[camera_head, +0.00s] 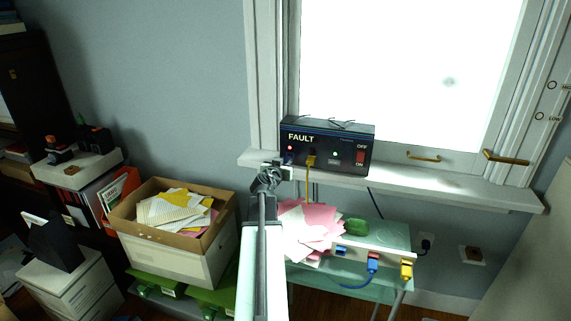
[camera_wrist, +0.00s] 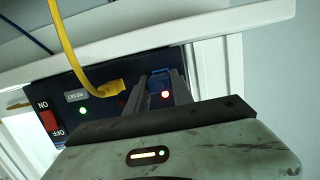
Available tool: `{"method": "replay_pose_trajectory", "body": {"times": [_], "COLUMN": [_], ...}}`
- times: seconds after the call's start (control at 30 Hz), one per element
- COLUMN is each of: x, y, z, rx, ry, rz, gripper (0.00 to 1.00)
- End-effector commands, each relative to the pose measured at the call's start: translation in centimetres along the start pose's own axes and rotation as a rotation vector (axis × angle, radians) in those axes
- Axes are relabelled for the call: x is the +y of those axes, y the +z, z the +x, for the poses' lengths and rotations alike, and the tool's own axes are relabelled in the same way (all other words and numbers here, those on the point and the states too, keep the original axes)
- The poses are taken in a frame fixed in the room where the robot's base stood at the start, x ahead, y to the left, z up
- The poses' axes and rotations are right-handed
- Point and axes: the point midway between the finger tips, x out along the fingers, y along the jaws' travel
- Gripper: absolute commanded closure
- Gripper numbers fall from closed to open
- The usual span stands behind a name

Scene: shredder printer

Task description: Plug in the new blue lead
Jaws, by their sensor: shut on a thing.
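The dark box labelled FAULT (camera_head: 325,151) stands on the windowsill, with a red light lit at its left. My gripper (camera_head: 286,168) is at the box's lower left front. In the wrist view, which looks upside down, my gripper (camera_wrist: 163,92) is shut on a blue plug (camera_wrist: 161,82) at the box face. I cannot tell whether the plug is seated in a socket. A yellow lead (camera_head: 310,163) is plugged in close beside it and hangs down. Another blue plug with a blue cable (camera_head: 372,264) is on the rack below the sill.
A red ON/OFF switch (camera_head: 360,157) is at the box's right. Pink papers (camera_head: 308,226), a green object (camera_head: 355,227) and a yellow plug (camera_head: 406,268) are below the sill. A paper-filled carton (camera_head: 178,260) stands left. The sill right of the box is clear.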

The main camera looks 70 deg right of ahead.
Motion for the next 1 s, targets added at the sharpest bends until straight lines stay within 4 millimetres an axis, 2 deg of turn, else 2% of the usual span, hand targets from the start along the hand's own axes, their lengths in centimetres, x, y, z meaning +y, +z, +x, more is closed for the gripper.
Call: {"method": "replay_pose_trajectory", "body": {"times": [1.0], "x": [0.1], "y": [-0.5], "z": [2.6], "rx": [0.0], "ry": [0.001], "rz": [0.0], "gripper": [1.0]}}
